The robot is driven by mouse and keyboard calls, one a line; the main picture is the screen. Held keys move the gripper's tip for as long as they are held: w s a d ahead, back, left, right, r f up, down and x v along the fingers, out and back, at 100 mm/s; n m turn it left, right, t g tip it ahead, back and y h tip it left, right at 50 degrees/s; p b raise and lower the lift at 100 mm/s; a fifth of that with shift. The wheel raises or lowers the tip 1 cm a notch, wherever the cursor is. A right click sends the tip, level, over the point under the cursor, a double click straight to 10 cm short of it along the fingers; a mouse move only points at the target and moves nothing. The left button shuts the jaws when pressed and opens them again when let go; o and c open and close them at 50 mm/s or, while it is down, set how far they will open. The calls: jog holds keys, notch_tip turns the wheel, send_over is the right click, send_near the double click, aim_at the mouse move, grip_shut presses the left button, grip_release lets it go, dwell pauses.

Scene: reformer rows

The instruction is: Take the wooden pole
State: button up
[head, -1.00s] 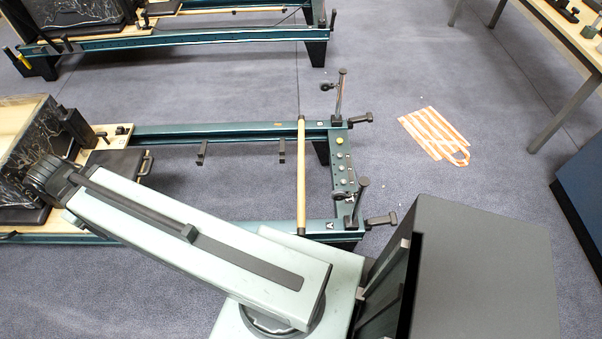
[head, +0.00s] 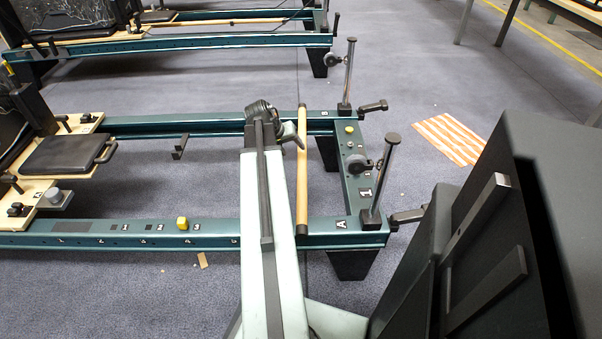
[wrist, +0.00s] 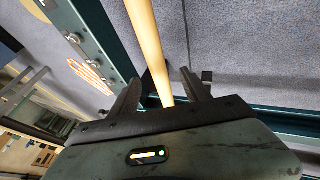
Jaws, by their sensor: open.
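The wooden pole (head: 302,175) lies across the two green side rails of the nearest reformer, close to its end bar. My gripper (head: 294,136) is at the pole's left side, toward its far end, and my arm partly hides it. In the wrist view the pole (wrist: 148,45) runs down from the top edge and appears between the two dark fingers of my open gripper (wrist: 161,86). The pole's lower part is hidden behind the gripper body there. I cannot tell whether the fingers touch it.
The reformer's green rail (head: 130,240) and upright metal posts (head: 386,175) stand close to the pole. A padded black carriage block (head: 62,153) is at the left. A second reformer (head: 180,42) stands behind.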

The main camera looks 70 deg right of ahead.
aim_at(301, 155)
jog(key=shift+b+x, duration=0.95)
jog(key=shift+x, duration=0.2)
jog(key=b+x, duration=0.1)
jog(key=x, duration=0.1)
jog(key=b+x, duration=0.1)
jog(key=b, duration=0.1)
jog(key=b+x, duration=0.1)
jog(key=x, duration=0.1)
jog(key=shift+s+d+f+b, duration=0.15)
jog(key=shift+s+d+b, duration=0.05)
jog(key=shift+s+b, duration=0.2)
grip_shut()
